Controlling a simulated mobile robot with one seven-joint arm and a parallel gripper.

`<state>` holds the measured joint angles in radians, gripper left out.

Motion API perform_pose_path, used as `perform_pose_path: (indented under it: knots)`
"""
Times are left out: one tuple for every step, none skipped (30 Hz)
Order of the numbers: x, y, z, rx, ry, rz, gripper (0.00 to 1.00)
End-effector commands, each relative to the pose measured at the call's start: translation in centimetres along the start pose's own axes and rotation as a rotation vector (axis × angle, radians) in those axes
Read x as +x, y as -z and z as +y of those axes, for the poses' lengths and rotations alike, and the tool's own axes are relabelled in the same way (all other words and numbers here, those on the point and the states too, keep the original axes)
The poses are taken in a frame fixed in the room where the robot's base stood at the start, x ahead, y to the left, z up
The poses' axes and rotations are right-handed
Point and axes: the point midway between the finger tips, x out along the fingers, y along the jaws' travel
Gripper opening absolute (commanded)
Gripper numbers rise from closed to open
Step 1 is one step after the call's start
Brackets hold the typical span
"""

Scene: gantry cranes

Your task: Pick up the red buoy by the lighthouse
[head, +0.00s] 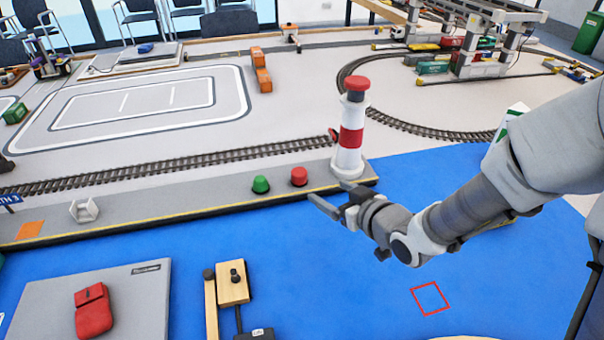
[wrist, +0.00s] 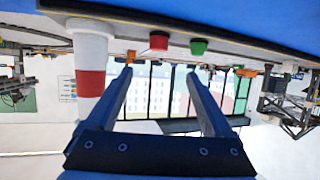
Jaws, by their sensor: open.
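The red buoy (head: 299,176) sits on the grey quay strip, just left of the lighthouse (head: 351,137). A green buoy (head: 261,184) sits to its left. The lighthouse is a white tower with a red band and red top. My gripper (head: 333,198) is open and empty, in front of the quay edge, to the right of and nearer than the red buoy. In the wrist view, which appears upside down, the red buoy (wrist: 158,41) and green buoy (wrist: 198,47) show beyond my open fingers (wrist: 160,75). The lighthouse (wrist: 91,70) stands beside the left finger there.
A blue surface (head: 330,285) lies in front of the quay (head: 130,208), with a red square outline (head: 430,298) on it. A rail track (head: 220,154) runs behind the buoys. A wooden block device (head: 233,282) and a grey board (head: 140,300) with a red pouch (head: 93,311) lie at the front left.

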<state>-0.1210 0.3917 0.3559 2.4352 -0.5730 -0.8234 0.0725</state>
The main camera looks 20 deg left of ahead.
Motion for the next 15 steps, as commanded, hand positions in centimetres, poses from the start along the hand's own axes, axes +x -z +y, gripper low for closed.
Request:
perform_pose_path:
  knots:
    - [1.1, -0.2, -0.1, 0.0, 0.004, 0.001, 0.86]
    - [1.8, -0.3, -0.2, 0.0, 0.004, -0.001, 0.86]
    - [2.7, -0.3, -0.1, -0.001, 0.003, 0.0, 0.86]
    - [3.4, -0.3, -0.1, -0.001, 0.004, 0.0, 0.86]
    - [4.0, -0.3, -0.1, -0.001, 0.004, 0.0, 0.86]
    - [4.9, -0.3, -0.1, -0.001, 0.002, -0.001, 0.86]
    - [5.6, -0.3, -0.1, -0.001, 0.003, -0.001, 0.86]
    - [6.2, -0.3, -0.1, -0.001, 0.003, 0.0, 0.86]
    - [7.1, -0.3, -0.1, 0.0, 0.002, -0.001, 0.86]
    - [7.7, -0.3, -0.1, 0.0, 0.002, -0.001, 0.86]
    - [8.3, -0.3, -0.1, 0.0, 0.002, 0.0, 0.86]
    - [9.0, -0.3, -0.1, 0.0, 0.002, -0.001, 0.86]
    - [9.4, -0.2, -0.1, -0.001, 0.001, -0.001, 0.86]
    - [9.8, -0.2, -0.1, -0.001, 0.001, -0.001, 0.86]
    - [10.3, -0.2, 0.0, 0.0, 0.0, -0.001, 0.86]
